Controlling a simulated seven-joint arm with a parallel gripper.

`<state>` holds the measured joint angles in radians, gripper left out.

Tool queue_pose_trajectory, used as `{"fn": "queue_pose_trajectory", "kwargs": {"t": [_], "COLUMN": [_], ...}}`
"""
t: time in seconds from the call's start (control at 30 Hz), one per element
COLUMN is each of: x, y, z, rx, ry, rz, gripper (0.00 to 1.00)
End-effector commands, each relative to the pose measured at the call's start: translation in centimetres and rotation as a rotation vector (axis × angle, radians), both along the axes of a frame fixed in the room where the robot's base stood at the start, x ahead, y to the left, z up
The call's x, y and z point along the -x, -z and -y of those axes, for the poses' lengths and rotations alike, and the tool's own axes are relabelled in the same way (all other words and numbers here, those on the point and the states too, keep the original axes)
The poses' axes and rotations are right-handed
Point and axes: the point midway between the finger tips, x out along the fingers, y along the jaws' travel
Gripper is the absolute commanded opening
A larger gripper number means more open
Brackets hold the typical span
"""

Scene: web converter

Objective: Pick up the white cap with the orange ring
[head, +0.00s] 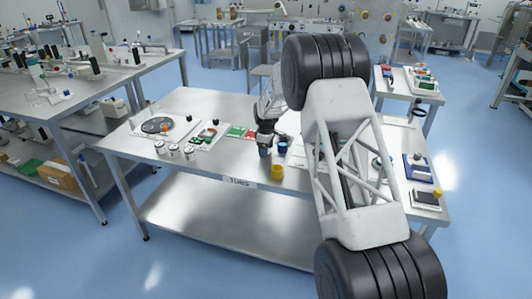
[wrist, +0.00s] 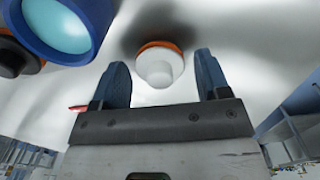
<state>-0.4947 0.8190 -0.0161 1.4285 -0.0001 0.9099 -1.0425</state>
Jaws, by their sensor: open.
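In the wrist view, the white cap with the orange ring (wrist: 160,66) stands on the pale table top, with the orange ring showing around its far edge. My gripper (wrist: 162,75) is open, with one blue finger on each side of the cap in the picture. Gaps show between the cap and both fingers, and I cannot tell how far beyond the fingertips it lies. In the head view, my gripper (head: 265,148) is low over the front middle of the metal table. The cap cannot be made out there.
A blue cup-like part (wrist: 70,30) stands close to the left finger, with a dark part with an orange edge (wrist: 14,52) beside it. In the head view, a yellow cylinder (head: 277,172) and a blue one (head: 282,148) are near my gripper. White round parts (head: 174,150) sit further left.

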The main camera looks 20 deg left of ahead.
Motion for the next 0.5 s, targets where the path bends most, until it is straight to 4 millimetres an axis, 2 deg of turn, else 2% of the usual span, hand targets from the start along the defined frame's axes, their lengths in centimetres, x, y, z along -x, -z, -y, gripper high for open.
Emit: {"fn": "queue_pose_trajectory", "kwargs": {"t": [0.2,0.4,0.5], "x": [0.00,0.00,0.00], "y": [-0.01,-0.02,-0.02], "z": [0.00,0.00,0.00], "rx": [0.000,0.000,0.000], "ry": [0.000,0.000,0.000], "rz": [0.000,0.000,0.000], "gripper": [0.69,0.39,0.26]}}
